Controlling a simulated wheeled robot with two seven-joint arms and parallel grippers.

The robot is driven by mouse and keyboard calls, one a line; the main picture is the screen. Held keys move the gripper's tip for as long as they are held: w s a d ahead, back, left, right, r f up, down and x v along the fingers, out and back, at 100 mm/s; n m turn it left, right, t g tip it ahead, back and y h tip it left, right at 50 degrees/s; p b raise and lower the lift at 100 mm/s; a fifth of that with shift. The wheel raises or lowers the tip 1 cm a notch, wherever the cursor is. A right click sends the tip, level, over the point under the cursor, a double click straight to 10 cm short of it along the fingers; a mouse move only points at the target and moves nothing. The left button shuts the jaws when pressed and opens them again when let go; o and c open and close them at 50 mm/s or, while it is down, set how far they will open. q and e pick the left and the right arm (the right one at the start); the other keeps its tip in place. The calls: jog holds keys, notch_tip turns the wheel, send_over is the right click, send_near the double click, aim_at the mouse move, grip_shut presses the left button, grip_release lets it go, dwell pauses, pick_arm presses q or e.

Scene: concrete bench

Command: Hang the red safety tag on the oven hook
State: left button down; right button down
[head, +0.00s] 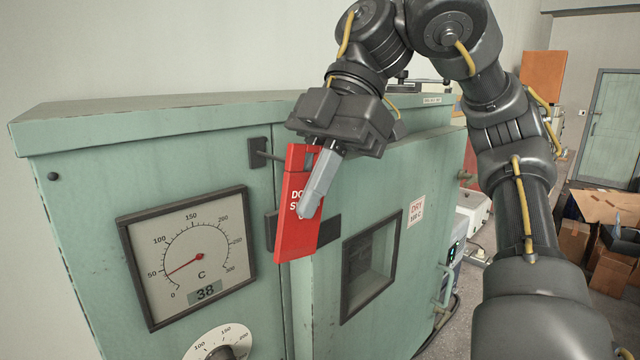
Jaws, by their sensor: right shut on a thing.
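The red safety tag (295,236) hangs nearly upright, slightly tilted, in front of the green oven (90,192). White lettering on it is partly covered by a finger. My right gripper (308,208) comes down from above and is shut on the tag. The oven hook (257,152) is a dark mount with a thin rod on the oven front, just left of the tag's top. The rod points toward the tag's upper edge. I cannot tell whether it passes through the tag or lies apart from it. My left gripper is not in view.
A gauge (195,254) and a knob (222,352) are on the oven's left front. Cardboard boxes (604,208) stand on the floor at far right.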

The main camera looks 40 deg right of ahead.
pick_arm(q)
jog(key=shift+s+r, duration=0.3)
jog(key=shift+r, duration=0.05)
pick_arm(e)
jog(key=shift+w+d+r, duration=0.1)
jog(key=shift+w+r, duration=0.05)
jog(key=shift+w, duration=0.2)
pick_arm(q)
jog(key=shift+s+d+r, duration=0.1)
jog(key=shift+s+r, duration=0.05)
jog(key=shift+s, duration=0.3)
pick_arm(e)
jog(key=shift+w+f, duration=0.1)
jog(key=shift+f, duration=0.15)
jog(key=shift+w+f, duration=0.15)
jog(key=shift+w, duration=0.15)
jog(key=w, duration=0.2)
jog(key=shift+w+f, duration=0.3)
jog(key=shift+w, duration=0.05)
jog(key=c, duration=1.5)
grip_release()
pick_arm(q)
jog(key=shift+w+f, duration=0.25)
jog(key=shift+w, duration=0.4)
